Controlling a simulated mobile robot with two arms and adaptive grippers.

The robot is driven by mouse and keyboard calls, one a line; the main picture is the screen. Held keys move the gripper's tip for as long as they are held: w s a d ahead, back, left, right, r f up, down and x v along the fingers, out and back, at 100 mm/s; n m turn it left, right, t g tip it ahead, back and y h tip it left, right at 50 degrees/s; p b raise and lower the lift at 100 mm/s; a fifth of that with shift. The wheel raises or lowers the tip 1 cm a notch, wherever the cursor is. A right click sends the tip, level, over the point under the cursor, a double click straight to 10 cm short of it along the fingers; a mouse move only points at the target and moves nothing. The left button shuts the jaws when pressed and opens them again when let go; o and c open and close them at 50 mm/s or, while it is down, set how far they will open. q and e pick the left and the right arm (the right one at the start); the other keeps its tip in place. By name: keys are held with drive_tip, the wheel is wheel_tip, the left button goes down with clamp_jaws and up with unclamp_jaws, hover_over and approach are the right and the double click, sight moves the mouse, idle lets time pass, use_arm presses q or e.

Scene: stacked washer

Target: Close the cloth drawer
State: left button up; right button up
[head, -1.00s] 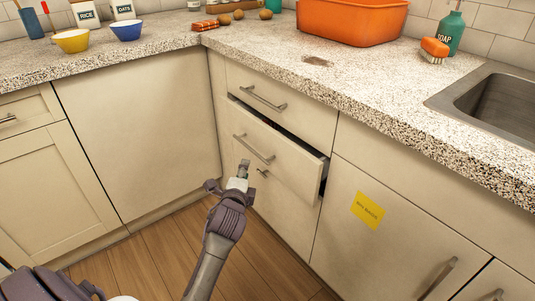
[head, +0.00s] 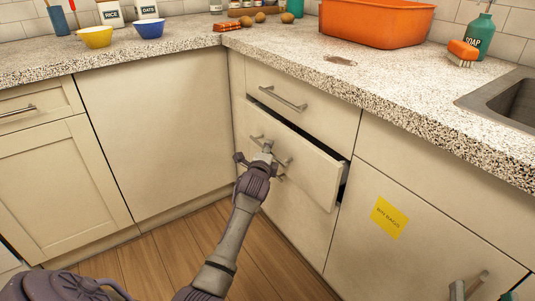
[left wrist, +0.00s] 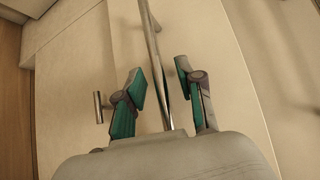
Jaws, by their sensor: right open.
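The middle drawer (head: 310,172) of the corner cabinet is pulled out part way, with a dark gap along its top and right edge. I take it as the cloth drawer; its contents are hidden. My left gripper (head: 263,152) is at the bar handle (head: 280,155) of this drawer. In the left wrist view my left gripper (left wrist: 160,85) has its green-padded fingers apart, with the handle bar (left wrist: 151,40) running between them. I cannot tell if they touch it. My right gripper (head: 480,291) barely shows at the bottom right edge, mostly out of view.
A closed drawer (head: 315,106) with its own handle is above. A cabinet door (head: 350,255) with a yellow note (head: 388,217) is to the right. The counter (head: 270,46) overhangs above, holding an orange tub (head: 375,24) and bowls. The floor (head: 180,250) in front is clear.

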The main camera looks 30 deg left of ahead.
use_arm(q)
drive_tip(key=shift+w, duration=0.1)
clamp_jaws()
idle(0.3)
